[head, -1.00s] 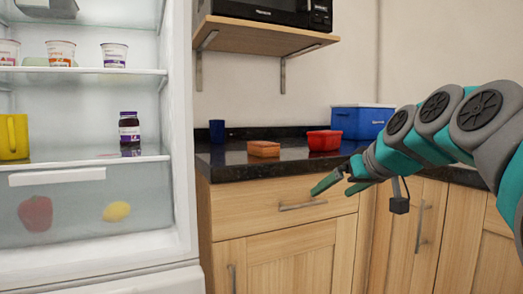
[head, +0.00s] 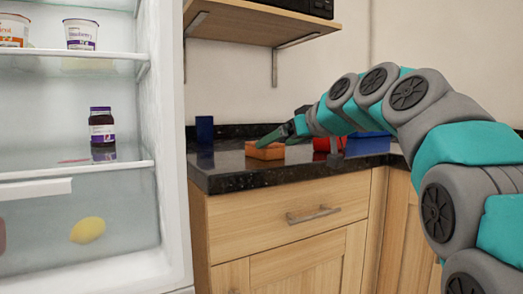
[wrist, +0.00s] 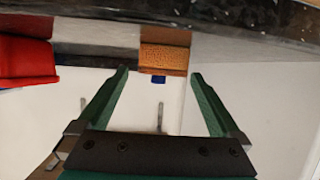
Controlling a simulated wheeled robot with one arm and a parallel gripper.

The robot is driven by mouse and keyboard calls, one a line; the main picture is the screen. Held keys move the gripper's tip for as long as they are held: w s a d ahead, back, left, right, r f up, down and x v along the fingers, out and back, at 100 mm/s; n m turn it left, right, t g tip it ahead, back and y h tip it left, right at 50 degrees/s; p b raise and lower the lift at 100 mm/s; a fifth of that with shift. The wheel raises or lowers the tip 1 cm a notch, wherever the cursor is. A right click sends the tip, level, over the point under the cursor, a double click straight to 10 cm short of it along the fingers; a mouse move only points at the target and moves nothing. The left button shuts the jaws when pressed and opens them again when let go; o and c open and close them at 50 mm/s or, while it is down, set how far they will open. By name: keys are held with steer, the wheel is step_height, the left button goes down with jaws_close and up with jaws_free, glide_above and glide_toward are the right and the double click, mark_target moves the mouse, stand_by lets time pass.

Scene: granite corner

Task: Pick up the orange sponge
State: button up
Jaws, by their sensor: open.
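The orange sponge (head: 264,152) lies on the dark granite counter near its front edge. It also shows in the wrist view (wrist: 164,58), ahead of the fingertips and between their lines, slightly right of centre. My gripper (head: 274,136) reaches in from the right, and its fingertips overlap the sponge's upper edge in the head view. In the wrist view my gripper (wrist: 160,73) has its two green fingers spread wide with nothing held between them. Whether a fingertip touches the sponge cannot be told.
A red bowl (head: 322,144) stands right of the sponge, partly behind my arm. A wooden shelf (head: 262,24) hangs above; the open fridge (head: 172,190) is at left.

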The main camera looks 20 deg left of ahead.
steer(key=shift+r+p+x, duration=0.2)
steer(key=shift+p+x, duration=0.1)
steer(key=shift+x, duration=2.8)
steer(key=shift+a, duration=0.15)
steer(key=shift+c, duration=0.2)
steer(key=c, duration=1.2)
steer(key=shift+o, duration=0.2)
steer(key=shift+r, duration=0.15)
